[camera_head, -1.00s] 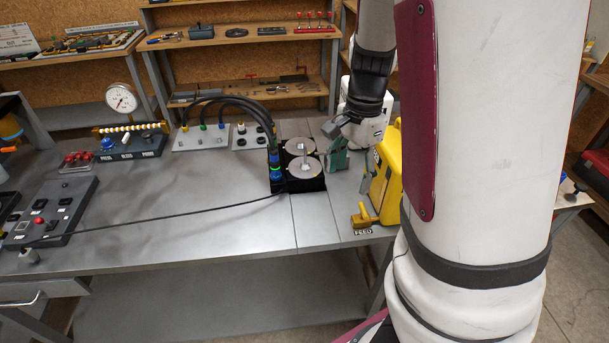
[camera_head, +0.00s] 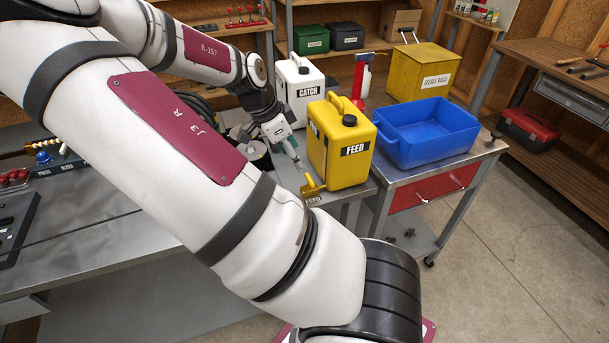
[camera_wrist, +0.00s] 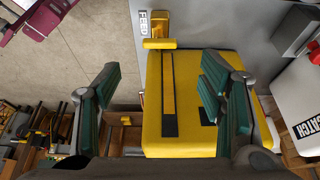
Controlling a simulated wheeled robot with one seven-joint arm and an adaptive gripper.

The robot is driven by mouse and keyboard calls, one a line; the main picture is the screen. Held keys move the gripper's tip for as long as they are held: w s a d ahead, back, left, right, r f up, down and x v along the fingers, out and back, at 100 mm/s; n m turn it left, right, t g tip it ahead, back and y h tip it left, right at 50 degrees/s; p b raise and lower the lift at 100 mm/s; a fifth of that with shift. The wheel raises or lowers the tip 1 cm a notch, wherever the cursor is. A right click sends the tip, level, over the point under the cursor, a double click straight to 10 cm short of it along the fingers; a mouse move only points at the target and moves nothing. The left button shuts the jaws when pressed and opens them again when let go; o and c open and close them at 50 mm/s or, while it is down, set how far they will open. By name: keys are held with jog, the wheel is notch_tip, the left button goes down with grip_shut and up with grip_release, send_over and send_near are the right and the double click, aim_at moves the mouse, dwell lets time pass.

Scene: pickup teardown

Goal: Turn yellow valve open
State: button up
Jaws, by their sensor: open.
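The yellow valve (camera_head: 312,187) is a small yellow piece at the bench's front right edge, by a label reading FEED. It stands just left of the base of the yellow FEED can (camera_head: 345,145). In the wrist view the valve (camera_wrist: 159,32) is at top centre, beyond the fingertips, with its handle crosswise. My gripper (camera_head: 291,152) is beside the can's left side, above and behind the valve. In the wrist view my gripper (camera_wrist: 160,82) is open and empty, its green-padded fingers spread to either side of the valve and in front of the yellow can (camera_wrist: 185,105).
A white CATCH can (camera_head: 300,88) stands behind my gripper. A blue bin (camera_head: 425,132) sits on a cart to the right. My arm covers much of the bench.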

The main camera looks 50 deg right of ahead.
aim_at(309, 178)
jog(key=x, duration=0.9)
jog(key=shift+p, duration=0.3)
jog(key=c, duration=1.2)
